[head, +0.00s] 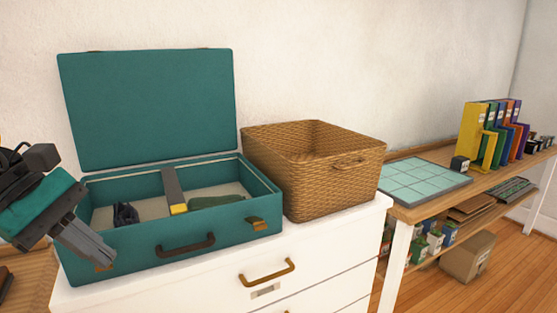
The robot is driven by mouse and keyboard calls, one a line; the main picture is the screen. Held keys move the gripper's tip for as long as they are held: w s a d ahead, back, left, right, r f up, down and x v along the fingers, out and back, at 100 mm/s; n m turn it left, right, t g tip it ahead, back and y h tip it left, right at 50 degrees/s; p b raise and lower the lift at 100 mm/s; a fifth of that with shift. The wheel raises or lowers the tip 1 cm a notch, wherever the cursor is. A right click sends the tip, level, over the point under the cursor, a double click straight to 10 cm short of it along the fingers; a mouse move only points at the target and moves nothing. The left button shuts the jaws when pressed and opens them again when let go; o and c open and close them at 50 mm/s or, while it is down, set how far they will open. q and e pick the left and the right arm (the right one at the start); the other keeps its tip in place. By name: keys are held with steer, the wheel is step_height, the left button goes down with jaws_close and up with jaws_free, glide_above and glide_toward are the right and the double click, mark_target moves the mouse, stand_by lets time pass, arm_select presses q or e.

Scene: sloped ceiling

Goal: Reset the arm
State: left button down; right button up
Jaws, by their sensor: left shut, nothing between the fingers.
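My left gripper (88,247) comes in from the left edge, in front of the left end of an open teal case. Its grey fingers are together with nothing between them. They point down and to the right and overlap the case's front left corner in the picture; I cannot tell whether they touch it. My right gripper is out of view.
The teal case (125,258) stands open on a white dresser (215,295), holding a dark item, a grey bar and a green item. A wicker basket (335,190) stands beside it. A wooden shelf (425,207) at right bears a tiled board (425,181) and coloured binders (475,135).

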arm_select(q)
steer(key=w+a+f+n+t, duration=0.2)
steer(key=f+n+t, duration=0.6)
steer(key=n, duration=0.8)
steer(key=w+a+f+n+t, duration=0.15)
steer(key=f+n+t, duration=0.45)
steer(key=f+n, duration=0.7)
steer(key=s+d+f+n+g+y, duration=0.2)
steer(key=s+d+f+n, duration=0.3)
steer(key=n, duration=0.8)
steer(key=s+d+f+n+g+y, duration=0.2)
steer(key=s+d+f+n, duration=0.4)
steer(key=f+n, duration=0.6)
steer(key=shift+d+n+g+y, duration=0.3)
steer(key=shift+d+n+y, duration=0.3)
steer(key=shift+d, duration=0.4)
